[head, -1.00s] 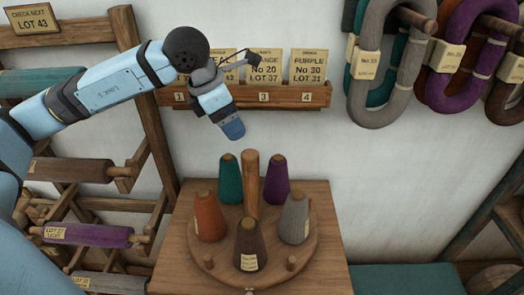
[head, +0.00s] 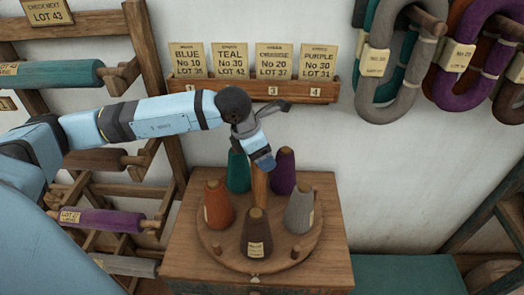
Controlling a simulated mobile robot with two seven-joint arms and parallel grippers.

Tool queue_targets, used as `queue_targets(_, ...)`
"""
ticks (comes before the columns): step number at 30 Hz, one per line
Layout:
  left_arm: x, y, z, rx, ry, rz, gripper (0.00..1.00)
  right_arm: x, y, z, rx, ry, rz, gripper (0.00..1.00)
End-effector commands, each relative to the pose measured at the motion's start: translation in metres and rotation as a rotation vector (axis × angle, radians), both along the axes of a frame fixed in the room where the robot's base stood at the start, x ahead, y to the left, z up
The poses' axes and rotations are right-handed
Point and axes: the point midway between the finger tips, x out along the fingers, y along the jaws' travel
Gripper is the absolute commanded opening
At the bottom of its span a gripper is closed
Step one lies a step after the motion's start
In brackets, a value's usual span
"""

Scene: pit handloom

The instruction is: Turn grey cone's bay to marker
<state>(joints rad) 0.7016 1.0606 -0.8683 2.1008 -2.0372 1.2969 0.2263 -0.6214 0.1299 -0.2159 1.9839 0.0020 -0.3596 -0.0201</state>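The grey cone (head: 300,208) stands upright at the right of the round wooden turntable (head: 228,255). An orange cone (head: 218,206), a teal cone (head: 238,172), a purple cone (head: 283,172) and a dark brown cone (head: 257,235) stand around it. A small pale marker (head: 255,280) is at the front, below the brown cone. A wooden post (head: 259,187) rises from the turntable's middle. My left gripper (head: 264,164) points down at the post's top and hides it; I cannot tell whether its fingers are open or touching. My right gripper is not in view.
A wooden rack (head: 215,92) with several lot cards hangs on the wall behind. Yarn hanks (head: 470,75) hang at the upper right. A frame with wound rods (head: 100,220) stands at left. Small wooden pegs (head: 295,251) stand on the turntable's front.

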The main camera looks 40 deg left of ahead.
Motion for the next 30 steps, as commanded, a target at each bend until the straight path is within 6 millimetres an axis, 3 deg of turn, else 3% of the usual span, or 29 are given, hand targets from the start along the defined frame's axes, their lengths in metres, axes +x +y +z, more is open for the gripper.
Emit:
queue_targets(3, 0.000, 0.000, 0.000, 0.000, 0.000, 0.000, 0.71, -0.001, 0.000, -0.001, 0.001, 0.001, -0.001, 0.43)
queue_targets(4, 0.000, 0.000, 0.000, 0.000, 0.000, 0.000, 0.66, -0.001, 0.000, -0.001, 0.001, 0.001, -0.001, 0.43)
queue_targets(12, 0.000, 0.000, 0.000, 0.000, 0.000, 0.000, 0.04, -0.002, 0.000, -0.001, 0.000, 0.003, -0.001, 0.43)
queue_targets(30, 0.000, 0.000, -0.002, -0.002, 0.000, -0.112, 0.03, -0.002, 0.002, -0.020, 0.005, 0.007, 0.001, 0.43)
